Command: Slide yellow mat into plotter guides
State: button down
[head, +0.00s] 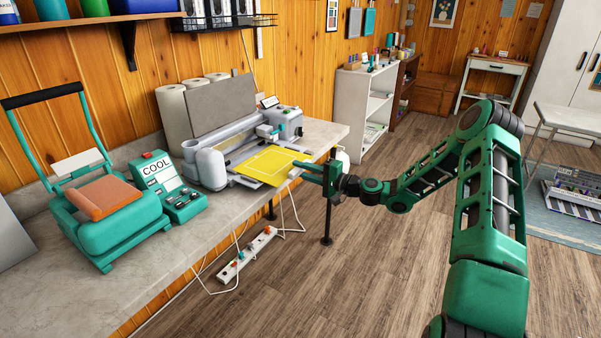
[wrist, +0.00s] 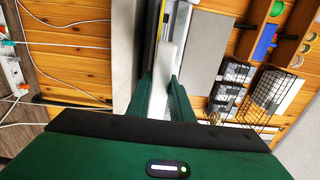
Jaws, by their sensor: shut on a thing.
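The yellow mat (head: 268,164) lies roughly flat at the front of the grey and white plotter (head: 208,164), on the counter's front side. Its far edge is at the plotter's front opening; I cannot tell whether it is between the guides. A white tab (head: 295,173) stands at the mat's near right edge. My gripper (head: 307,171) reaches in from the right and is shut on this tab. In the wrist view, the white tab (wrist: 163,75) is between my two green fingers (wrist: 163,98), and the mat shows only as a thin yellow edge (wrist: 164,30).
A teal heat press (head: 100,200) and a box reading COOL (head: 160,185) stand left on the counter (head: 130,255). White rolls (head: 172,108) stand behind the plotter. A power strip (head: 245,255) with cables lies below the counter's front edge. The wooden floor to the right is open.

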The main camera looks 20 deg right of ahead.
jog(key=shift+w+a, duration=0.1)
jog(key=shift+x, duration=1.35)
jog(key=shift+f, duration=0.15)
jog(key=c, duration=1.5)
grip_release()
jog(key=shift+v, duration=4.5)
